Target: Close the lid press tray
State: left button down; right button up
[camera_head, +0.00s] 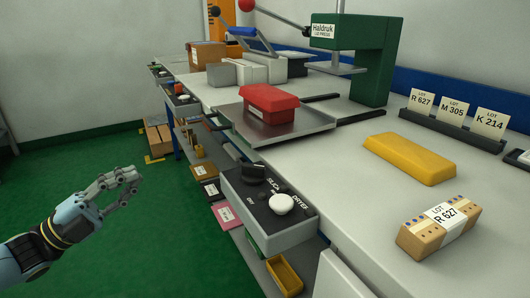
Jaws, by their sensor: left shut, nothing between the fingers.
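The lid press (368,50) is a green machine labelled Haldruk at the back of the bench. Its metal tray (300,129) is slid out toward the bench's front edge, with dark rails showing behind it. A red lidded box (269,104) sits on the tray. My left gripper (138,178) is shut and empty, held over the green floor at the left, well apart from the tray. My right gripper is not in view.
A grey control box (268,205) with a black knob and white button sits at the bench front below the tray. A yellow block (410,158) and a lot-labelled box (439,231) lie on the bench. Shelves underneath hold boxes.

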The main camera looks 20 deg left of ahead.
pick_arm(q)
jog(key=w+m+g+h+b, duration=0.1)
jog(key=w+m, duration=0.1)
jog(key=b, duration=0.2)
send_near(211, 127)
jog(key=shift+h, duration=0.4)
jog(key=x, duration=0.5)
jog(key=shift+w+d, duration=0.15)
jog(key=shift+w, duration=0.25)
jog(key=shift+w+d+r, duration=0.3)
jog(key=shift+w+d, duration=0.05)
jog(key=shift+w, duration=0.1)
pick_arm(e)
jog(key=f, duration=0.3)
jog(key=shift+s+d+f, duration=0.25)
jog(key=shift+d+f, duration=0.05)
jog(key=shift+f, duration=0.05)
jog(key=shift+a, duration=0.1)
